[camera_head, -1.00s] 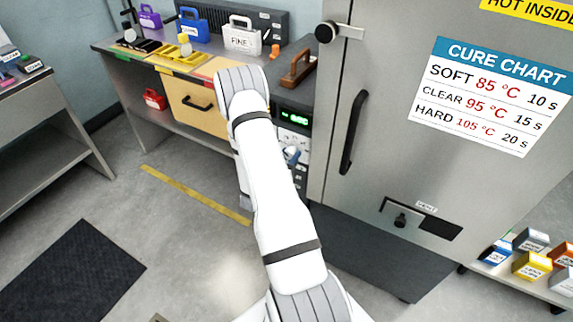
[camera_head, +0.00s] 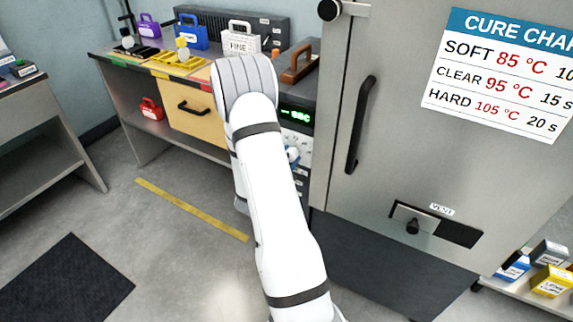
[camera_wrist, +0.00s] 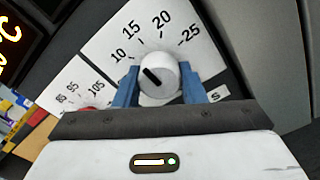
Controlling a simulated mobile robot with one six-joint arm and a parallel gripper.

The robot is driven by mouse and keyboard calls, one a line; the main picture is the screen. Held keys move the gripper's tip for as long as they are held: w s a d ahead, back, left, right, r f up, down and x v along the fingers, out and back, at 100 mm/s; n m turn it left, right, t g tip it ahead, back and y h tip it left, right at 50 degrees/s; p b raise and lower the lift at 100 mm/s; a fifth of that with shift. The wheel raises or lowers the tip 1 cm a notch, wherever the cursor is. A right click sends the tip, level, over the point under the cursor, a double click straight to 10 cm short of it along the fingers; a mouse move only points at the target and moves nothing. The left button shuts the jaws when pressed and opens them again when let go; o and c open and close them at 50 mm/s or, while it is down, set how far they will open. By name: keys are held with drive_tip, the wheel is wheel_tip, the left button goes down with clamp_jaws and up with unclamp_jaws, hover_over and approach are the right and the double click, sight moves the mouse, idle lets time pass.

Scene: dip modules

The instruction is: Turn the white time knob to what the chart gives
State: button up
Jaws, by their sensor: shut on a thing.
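The white time knob (camera_wrist: 158,74) shows in the wrist view on a white dial plate (camera_wrist: 105,40) marked 10, 15, 20 and 25. Its dark pointer line slants to the upper left, roughly toward the 10. The blue fingers of my gripper (camera_wrist: 159,86) are shut on the knob, one on each side. In the head view my gripper (camera_head: 292,155) is mostly hidden behind my arm, at the panel. The cure chart (camera_head: 500,75) on the steel door pairs soft with 85 °C, clear with 95 °C and 15 s, and hard with 105 °C and 20 s.
A second dial (camera_wrist: 78,92) marked 85, 95 and 105 lies to the left, its red knob (camera_wrist: 88,108) partly hidden. A green display (camera_head: 296,115) sits above the panel. The door handle (camera_head: 360,125) and vent slider (camera_head: 413,226) are to the right.

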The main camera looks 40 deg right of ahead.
drive_tip(key=shift+s+d+m, duration=0.15)
drive_tip(key=shift+s+m, duration=0.1)
drive_tip(key=shift+m, duration=0.05)
drive_tip(key=o, duration=0.8)
drive_tip(key=shift+c, duration=0.2)
drive_tip(key=shift+o, duration=1.2)
drive_tip(key=v, duration=0.8)
drive_tip(key=shift+b, duration=0.45)
drive_tip(key=shift+w, duration=0.1)
